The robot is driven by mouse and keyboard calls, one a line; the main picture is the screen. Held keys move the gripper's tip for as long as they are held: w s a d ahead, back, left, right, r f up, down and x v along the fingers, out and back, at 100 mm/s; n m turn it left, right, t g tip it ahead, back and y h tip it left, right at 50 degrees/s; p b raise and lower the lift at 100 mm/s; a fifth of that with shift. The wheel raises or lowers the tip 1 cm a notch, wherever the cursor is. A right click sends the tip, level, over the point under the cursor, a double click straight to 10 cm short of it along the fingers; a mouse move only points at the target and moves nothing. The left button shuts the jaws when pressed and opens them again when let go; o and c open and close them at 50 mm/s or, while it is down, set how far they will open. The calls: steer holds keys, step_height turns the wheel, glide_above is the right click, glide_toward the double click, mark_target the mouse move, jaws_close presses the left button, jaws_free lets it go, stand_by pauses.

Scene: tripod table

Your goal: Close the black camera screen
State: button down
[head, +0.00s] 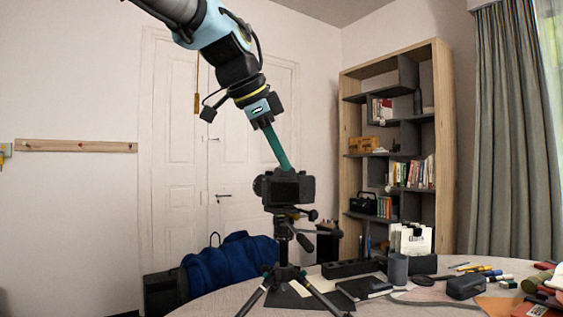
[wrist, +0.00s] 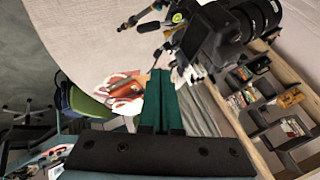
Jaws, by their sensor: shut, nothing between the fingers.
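A black camera (head: 290,189) sits on a tripod (head: 284,245) on the round table, with its back roughly toward the head view. In the wrist view the camera (wrist: 213,40) is at the upper right, its lens (wrist: 262,16) pointing away to the upper right. The screen does not stand out from the dark body, so I cannot tell its angle. My gripper (head: 287,168) is shut and empty, its green fingers pointing down at the top of the camera in the head view. The fingers (wrist: 159,72) also show left of the camera body in the wrist view. I cannot tell whether they touch it.
The table (head: 215,303) holds a black notebook (head: 364,288), a grey cup (head: 397,268), a black case (head: 466,286) and several pens at the right. A shelf (head: 447,150) stands behind. A blue bag (head: 230,262) lies behind the table. The table's left edge is clear.

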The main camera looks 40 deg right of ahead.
mark_target(298, 183)
steer(key=w+d+f, duration=0.1)
steer(key=d+f, duration=0.1)
steer(key=d+f+p, duration=0.1)
steer(key=d+f, duration=0.1)
steer(key=w+d+f, duration=0.1)
steer(key=d, duration=0.1)
steer(key=shift+w+f, duration=0.35)
steer(key=shift+f, duration=0.05)
steer(key=shift+w+d+f+p, duration=0.1)
steer(key=shift+w+d+p, duration=0.35)
steer(key=shift+w+d, duration=0.15)
steer(key=shift+a, duration=0.1)
steer(key=shift+w+d+n+t+p, duration=0.15)
steer(key=shift+d+n+t+p, duration=0.4)
steer(key=shift+n, duration=0.25)
steer(key=shift+w+d+n+t+p, duration=0.25)
steer(key=shift+w+n+t+p, duration=0.1)
steer(key=shift+n, duration=0.25)
steer(key=shift+w+d+p, duration=0.65)
steer(key=shift+w+p, duration=0.05)
steer(key=shift+w, duration=0.1)
steer(key=shift+w+d, duration=0.1)
